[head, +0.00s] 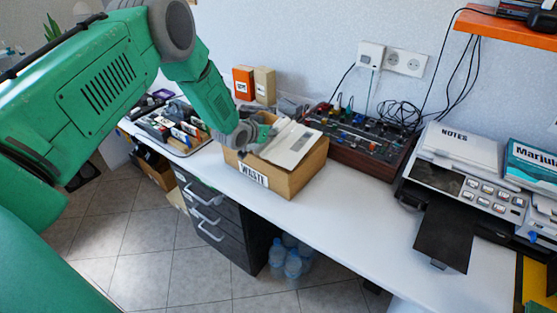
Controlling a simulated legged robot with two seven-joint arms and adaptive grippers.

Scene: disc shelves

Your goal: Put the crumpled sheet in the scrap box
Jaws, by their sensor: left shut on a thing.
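The scrap box is an open cardboard box (290,183) labelled "WASTE", standing near the front edge of the white desk. My left gripper (258,133) reaches in from the left over the box's far left rim and is shut on a pale sheet (292,145). The sheet has a grey patch and lies tilted over the box's opening. I cannot tell whether it rests on the rim or hangs just above it, and it looks rather flat from here. The box's inside is mostly hidden by the sheet and gripper. My right gripper is not in view.
A mixing console (362,140) stands close behind and right of the box. A printer (470,180) is on the right, below an orange shelf (510,30). A tray of small items (170,125) is at left. The desk front (360,215) is clear.

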